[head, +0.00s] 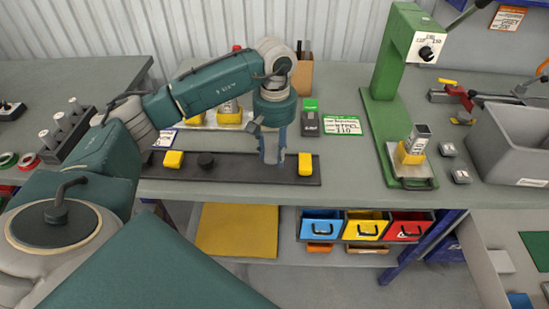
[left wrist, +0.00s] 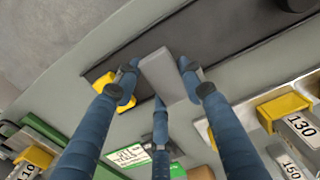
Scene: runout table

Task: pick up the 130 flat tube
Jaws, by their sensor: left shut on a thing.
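My left gripper (head: 271,155) is over the black rail on the table, fingers pointing down. In the left wrist view its blue fingers (left wrist: 158,82) are closed around a plain grey flat piece (left wrist: 168,74); no number shows on its visible face. Fingers hide most of this piece in the head view. A grey piece with a white 130 label (left wrist: 303,126) sits in a yellow holder in the left wrist view, apart from the fingers. Another label there reads 150 (left wrist: 291,166). My right gripper is not in view.
The black rail (head: 240,168) carries yellow blocks (head: 305,164) and a black knob (head: 206,160). A green press (head: 385,110) with a grey tube (head: 420,133) in a yellow holder stands right. A green-edged card (head: 342,125) lies behind the rail. A grey bin (head: 510,140) is far right.

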